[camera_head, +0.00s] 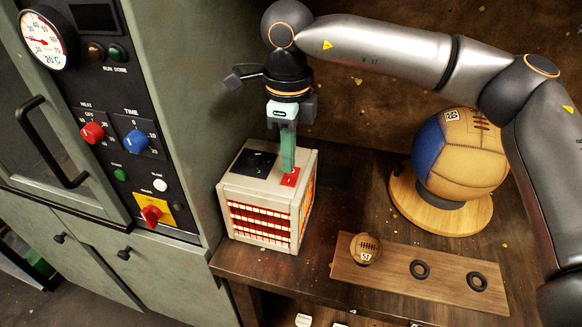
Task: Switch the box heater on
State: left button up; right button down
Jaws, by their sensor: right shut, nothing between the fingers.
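The box heater (258,221) is a cream box on the wooden bench, beside the green cabinet. Its front and right-side grilles glow orange-red. On its top are a black panel (254,163) and a red switch (290,178). My right gripper (289,170) points down from above with its fingers shut and nothing between them. Its fingertips are at the red switch and seem to touch it; they hide part of the switch, so I cannot tell its exact position. My left gripper is out of view.
The green cabinet (180,60) with dials and knobs stands close on the heater's left. To the right are a large tan and blue ball (462,155) on a round wooden stand (440,218) and a small brown ball (366,248) on a plank (395,280) with two black rings.

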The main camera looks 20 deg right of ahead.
aim_at(289, 180)
notch_tip(289, 180, up, 4)
jog(key=p, duration=0.2)
jog(key=shift+r+p, duration=0.2)
jog(key=shift+p, duration=0.1)
dwell(0.4)
